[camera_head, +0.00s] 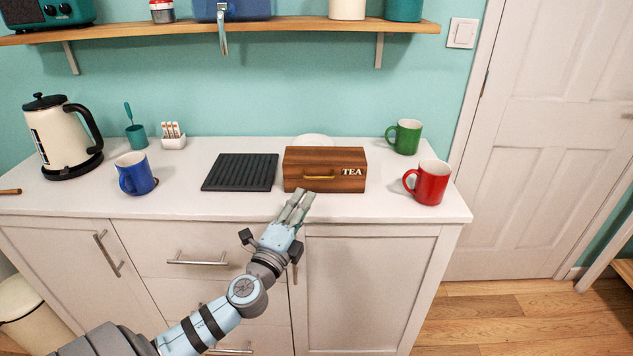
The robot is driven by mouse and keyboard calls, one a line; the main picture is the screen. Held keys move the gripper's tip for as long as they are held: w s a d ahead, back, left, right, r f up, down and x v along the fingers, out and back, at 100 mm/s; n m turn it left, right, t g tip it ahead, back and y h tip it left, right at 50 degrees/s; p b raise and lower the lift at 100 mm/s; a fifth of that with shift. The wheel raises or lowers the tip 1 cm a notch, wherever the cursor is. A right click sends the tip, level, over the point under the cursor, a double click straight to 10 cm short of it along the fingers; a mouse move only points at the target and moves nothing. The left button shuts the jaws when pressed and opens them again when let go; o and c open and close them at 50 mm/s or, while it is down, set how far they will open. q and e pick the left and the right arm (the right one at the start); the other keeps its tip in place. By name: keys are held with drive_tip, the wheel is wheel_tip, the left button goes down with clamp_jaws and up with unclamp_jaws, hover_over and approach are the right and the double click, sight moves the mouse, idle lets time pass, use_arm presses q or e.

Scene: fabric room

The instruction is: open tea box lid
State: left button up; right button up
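The wooden tea box (342,184) stands on the white counter, right of the middle. It has a brass handle (319,177) and the word TEA on its front, and its lid (325,156) is shut. My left gripper (299,193) is just in front of the box's lower front edge, slightly left of the handle and below it. Its fingers point up toward the box and look close together; the frame does not show clearly whether they are open or shut. I cannot tell whether they touch the box. My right gripper is not in view.
A dark ribbed mat (240,172) lies left of the box. A red mug (431,183) and a green mug (406,137) stand to the right. A blue mug (135,174) and a kettle (60,136) stand at the left. A white plate (312,140) is behind the box. A shelf (290,24) hangs above.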

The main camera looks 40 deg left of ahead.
sight(325, 166)
use_arm(q)
drive_tip(key=x, duration=0.8)
drive_tip(key=shift+w+a+p, duration=0.1)
drive_tip(key=shift+w+p, duration=0.25)
drive_tip(key=shift+p, duration=0.05)
clamp_jaws()
drive_tip(key=shift+a, duration=0.1)
